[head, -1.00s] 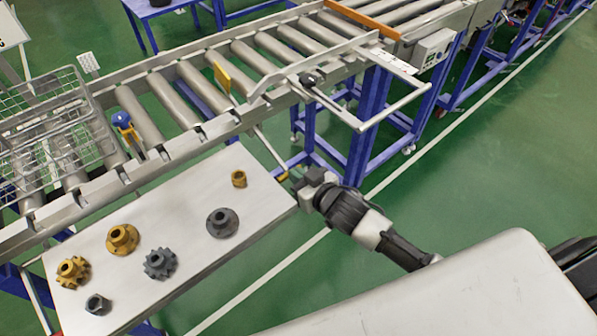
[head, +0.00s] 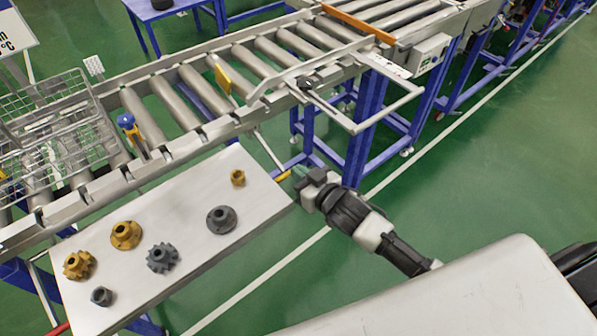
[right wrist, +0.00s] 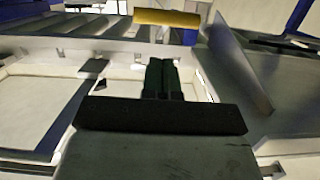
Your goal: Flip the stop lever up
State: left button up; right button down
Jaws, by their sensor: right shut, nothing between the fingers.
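The stop lever (head: 268,149) is a thin pale rod slanting down from the near side rail of the roller conveyor, with a yellow grip (head: 283,175) at its low end. My right gripper (head: 299,175) is shut and empty, just right of that grip; I cannot tell whether they touch. In the right wrist view a yellow bar (right wrist: 166,18), which looks like the grip, lies beyond the shut fingertips (right wrist: 161,66). A yellow-orange plate (head: 222,77) stands up between the rollers. My left gripper is not in view.
The grey table (head: 190,262) at the near side holds gears, flanged parts and a nut. A wire basket (head: 60,140) sits on the conveyor's left part. A pale frame (head: 352,128) juts out from the conveyor above right of my gripper. Green floor is clear to the right.

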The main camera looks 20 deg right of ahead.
pick_arm(q)
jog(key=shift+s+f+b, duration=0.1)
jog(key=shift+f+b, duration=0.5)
jog(key=shift+b, duration=0.15)
pick_arm(e)
jog(key=v, duration=1)
jog(key=shift+r, duration=0.2)
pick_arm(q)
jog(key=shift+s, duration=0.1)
pick_arm(e)
jog(key=s+d+f+m+g+h, duration=0.1)
jog(key=s+d+f+g+h, duration=0.15)
jog(key=f, duration=1.05)
jog(key=s+d+f+m+g+h, duration=0.1)
jog(key=s+d+f+g+h, duration=0.2)
jog(key=f, duration=1.1)
jog(key=s+a+f+g, duration=0.1)
jog(key=s+f+g, duration=0.3)
jog(key=s+f, duration=0.6)
jog(key=s+f+g, duration=0.4)
jog(key=s+f, duration=0.6)
jog(key=s, duration=0.8)
jog(key=shift+a+n, duration=0.3)
jog(key=shift+a, duration=0.1)
jog(key=shift+s, duration=0.15)
